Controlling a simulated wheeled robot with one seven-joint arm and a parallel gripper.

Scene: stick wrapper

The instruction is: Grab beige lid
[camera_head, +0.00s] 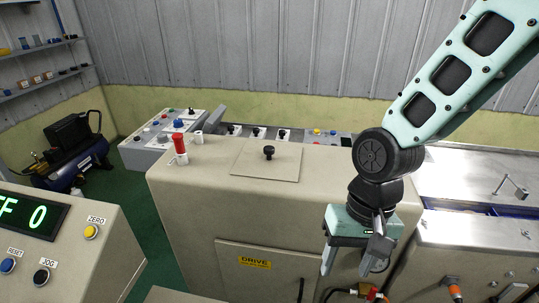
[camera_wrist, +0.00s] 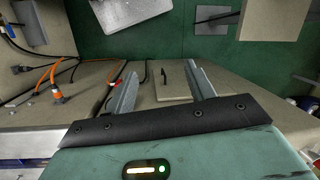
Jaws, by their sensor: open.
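The beige lid (camera_head: 265,163) is a flat square plate with a black knob (camera_head: 268,152) standing at its middle. It lies on top of the beige machine cabinet (camera_head: 190,190) in the head view. My gripper (camera_head: 351,270) points down, to the right of the lid and nearer the camera, apart from it. Its two fingers are spread, with nothing between them. The wrist view also shows the open fingers of my gripper (camera_wrist: 161,72). A beige panel (camera_wrist: 170,91) with a dark handle shows between and beyond them. I cannot tell whether this panel is the lid.
A red button post (camera_head: 180,148) stands left of the lid. A cabinet door with a yellow DRIVE label (camera_head: 254,263) is on the front. Cables and an orange connector (camera_head: 453,288) lie at the lower right. A display console (camera_head: 75,245) stands at lower left.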

